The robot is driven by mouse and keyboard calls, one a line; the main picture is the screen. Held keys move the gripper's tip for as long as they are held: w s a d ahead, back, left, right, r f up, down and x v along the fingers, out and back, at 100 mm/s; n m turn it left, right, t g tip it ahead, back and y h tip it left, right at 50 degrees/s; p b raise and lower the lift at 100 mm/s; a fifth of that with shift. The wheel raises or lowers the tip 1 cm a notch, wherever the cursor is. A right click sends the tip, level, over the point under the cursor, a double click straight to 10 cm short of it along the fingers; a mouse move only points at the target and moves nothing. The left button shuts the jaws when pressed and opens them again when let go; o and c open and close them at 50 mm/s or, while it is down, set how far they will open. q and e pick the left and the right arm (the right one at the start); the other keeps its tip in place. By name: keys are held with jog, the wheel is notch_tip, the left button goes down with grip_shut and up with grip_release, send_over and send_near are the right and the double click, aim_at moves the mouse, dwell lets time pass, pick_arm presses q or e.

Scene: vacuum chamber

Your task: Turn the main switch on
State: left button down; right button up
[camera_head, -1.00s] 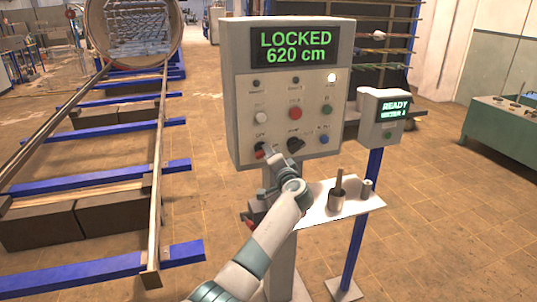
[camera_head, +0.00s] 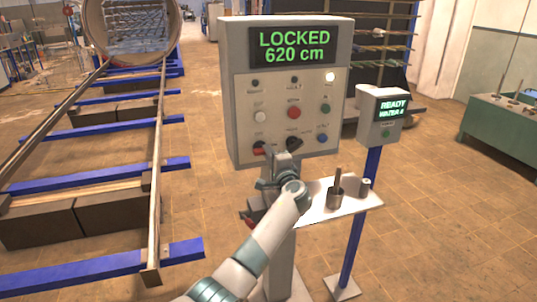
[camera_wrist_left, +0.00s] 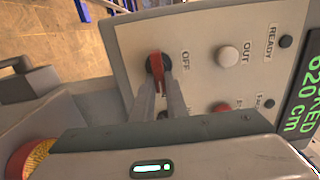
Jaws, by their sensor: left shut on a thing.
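The main switch is a red handle on a dark round base at the lower left of the grey control panel (camera_head: 240,130). In the head view a bit of the red handle (camera_head: 257,150) shows left of my left gripper (camera_head: 267,151). In the left wrist view the switch (camera_wrist_left: 155,66) sits beside the label OFF, and my left gripper (camera_wrist_left: 162,90) is shut on its handle, one finger on each side. The handle there points away from the OFF label's side, down the picture. Its other label is hidden behind the fingers. My right gripper is out of view.
The panel display (camera_head: 293,46) reads LOCKED 620 cm. A black knob (camera_head: 293,144) sits close right of my gripper. A white shelf (camera_head: 310,214) with a cup juts out below. A smaller READY box (camera_head: 381,118) stands at right. Blue rails (camera_head: 120,265) lie at left.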

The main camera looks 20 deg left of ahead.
pick_arm(q)
jog(key=c, duration=1.8)
grip_release()
jog(key=shift+o, duration=0.2)
jog(key=shift+d, duration=0.1)
